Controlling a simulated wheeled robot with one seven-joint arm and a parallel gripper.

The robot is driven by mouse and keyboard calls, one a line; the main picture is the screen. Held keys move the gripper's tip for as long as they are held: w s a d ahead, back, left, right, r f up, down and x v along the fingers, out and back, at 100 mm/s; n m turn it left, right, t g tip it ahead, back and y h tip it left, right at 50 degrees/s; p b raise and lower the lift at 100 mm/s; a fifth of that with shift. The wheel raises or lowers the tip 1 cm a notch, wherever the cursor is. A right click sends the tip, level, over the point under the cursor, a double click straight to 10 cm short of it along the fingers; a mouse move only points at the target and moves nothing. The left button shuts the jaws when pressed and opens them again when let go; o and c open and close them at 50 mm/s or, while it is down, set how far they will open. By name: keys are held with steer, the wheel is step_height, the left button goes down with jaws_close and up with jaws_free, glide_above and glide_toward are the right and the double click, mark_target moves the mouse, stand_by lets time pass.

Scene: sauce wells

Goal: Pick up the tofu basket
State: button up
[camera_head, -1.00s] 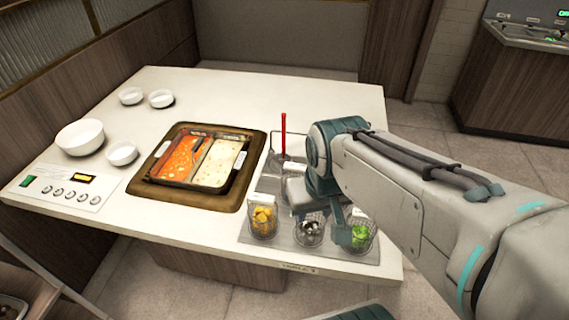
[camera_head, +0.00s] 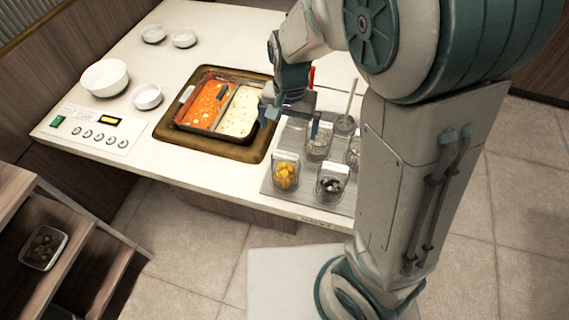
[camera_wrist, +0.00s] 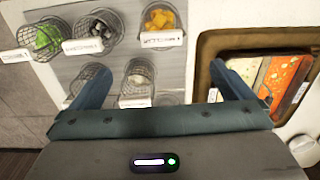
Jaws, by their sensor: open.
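A wire basket with pale contents, which look like tofu, stands in the rack (camera_head: 318,146). It also shows in the wrist view (camera_wrist: 140,76), between my fingers but nearer the left one. Its white label (camera_wrist: 135,103) is too small to read. My gripper (camera_head: 293,118) is open and empty, pointing down above the back of the basket tray, next to the hot pot. In the wrist view my gripper's fingers (camera_wrist: 162,70) are spread wide. I cannot tell how high the fingertips are above the basket.
Baskets of yellow pieces (camera_head: 285,175), dark pieces (camera_head: 331,184) and green leaves (camera_wrist: 47,38) stand close by on the grey tray (camera_wrist: 172,62). Another basket (camera_wrist: 90,76) is beside the left finger. The two-part pot (camera_head: 212,105) is left; white bowls (camera_head: 105,76) stand farther left.

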mark_target(286, 154)
steer(key=f, duration=0.8)
steer(key=shift+w+a+f, duration=0.2)
steer(key=shift+a+f, duration=0.1)
steer(key=shift+f, duration=0.1)
steer(key=shift+s+f, duration=0.2)
steer(key=shift+f, duration=1.15)
steer(key=shift+s+f, duration=0.2)
steer(key=shift+f, duration=1.15)
steer(key=c, duration=1.1)
